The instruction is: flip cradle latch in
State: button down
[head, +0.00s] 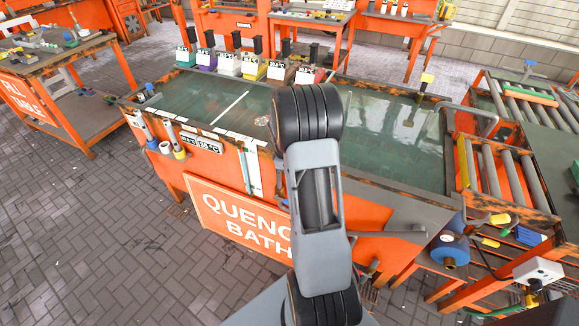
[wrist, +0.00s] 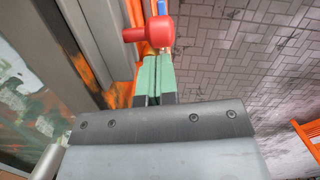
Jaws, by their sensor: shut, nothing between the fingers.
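My gripper (wrist: 155,62) shows in the wrist view with its two green-tipped fingers together and nothing between them. A red rounded knob or lever (wrist: 150,32) lies just beyond the fingertips, beside an orange frame edge; it may be the cradle latch, but its mount is largely hidden. I cannot tell whether the fingertips touch it. In the head view my arm stands in front of the quench bath (head: 185,98) and hides my gripper. I cannot pick out the latch there.
Several coloured boxes with black-topped posts stand along the bath's back edge, including a yellow one (head: 254,68). A roller conveyor (head: 500,170) adjoins at right. A orange-framed table (head: 60,75) stands at left. Paved floor (head: 90,220) is open at front left.

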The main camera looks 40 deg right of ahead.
jog(key=shift+f, duration=0.25)
jog(key=shift+s, duration=0.1)
jog(key=s+d, duration=0.1)
jog(key=s, duration=0.1)
jog(key=s+d, duration=0.1)
jog(key=s, duration=0.1)
jog(key=shift+d, duration=0.1)
jog(key=shift+r, duration=0.1)
dwell(0.3)
notch_tip(320, 180, up, 10)
jog(key=w+a+p, duration=0.1)
jog(key=p, duration=0.7)
jog(key=shift+w+f, duration=0.2)
jog(key=shift+w, duration=0.1)
